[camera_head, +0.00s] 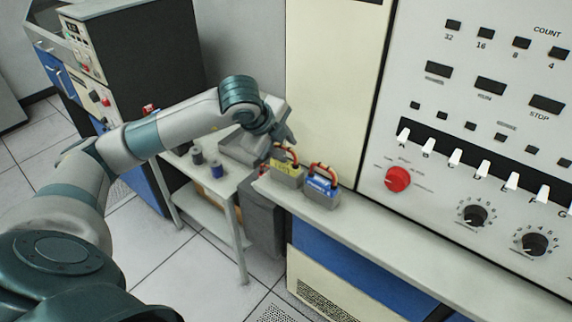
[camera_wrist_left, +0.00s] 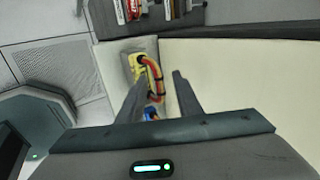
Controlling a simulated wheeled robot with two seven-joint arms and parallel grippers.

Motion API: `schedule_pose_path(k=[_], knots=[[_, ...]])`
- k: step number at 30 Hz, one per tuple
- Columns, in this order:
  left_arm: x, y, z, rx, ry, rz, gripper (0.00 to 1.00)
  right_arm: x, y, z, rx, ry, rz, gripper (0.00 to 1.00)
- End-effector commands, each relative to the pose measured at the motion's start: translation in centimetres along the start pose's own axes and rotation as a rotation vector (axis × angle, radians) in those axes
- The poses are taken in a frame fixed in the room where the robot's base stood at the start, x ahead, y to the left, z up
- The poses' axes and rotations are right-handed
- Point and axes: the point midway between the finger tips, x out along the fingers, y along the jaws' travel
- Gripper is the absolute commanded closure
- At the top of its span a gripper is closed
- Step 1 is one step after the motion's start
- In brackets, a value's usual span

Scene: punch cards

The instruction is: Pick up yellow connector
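The yellow connector (camera_head: 286,175) is a grey block with a yellow label and a red cable loop. It stands at the left end of the console ledge. The blue connector (camera_head: 322,190), also with a red loop, stands just right of it. My left gripper (camera_head: 280,146) is close above and behind the yellow connector. In the left wrist view its fingers (camera_wrist_left: 160,78) are apart, with the yellow connector's (camera_wrist_left: 137,66) red-orange loop between or just beyond them. Contact cannot be told. A bit of the blue connector (camera_wrist_left: 151,114) shows low between the fingers. My right gripper is not in view.
The tall console panel (camera_head: 450,125) with switches and a red knob (camera_head: 398,179) rises behind the ledge (camera_head: 385,230). A side table (camera_head: 229,184) at left carries small dark spools (camera_head: 216,169) and a grey tray (camera_head: 238,147). The ledge right of the blue connector is clear.

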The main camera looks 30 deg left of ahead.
Motion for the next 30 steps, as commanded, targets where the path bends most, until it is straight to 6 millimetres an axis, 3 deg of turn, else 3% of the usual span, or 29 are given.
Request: schedule_pose_path(k=[16,20,21,30], knots=[[0.52,0.06,-0.02,0.001,0.0,0.0,0.68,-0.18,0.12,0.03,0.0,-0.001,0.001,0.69],[0.51,0.05,-0.01,0.001,0.0,0.0,0.97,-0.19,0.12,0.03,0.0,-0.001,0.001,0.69],[0.51,0.05,-0.01,0.001,0.0,0.0,1.0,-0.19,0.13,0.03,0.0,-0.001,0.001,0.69],[0.51,0.05,-0.01,0.001,0.0,0.0,1.0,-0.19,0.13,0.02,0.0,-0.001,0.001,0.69]])
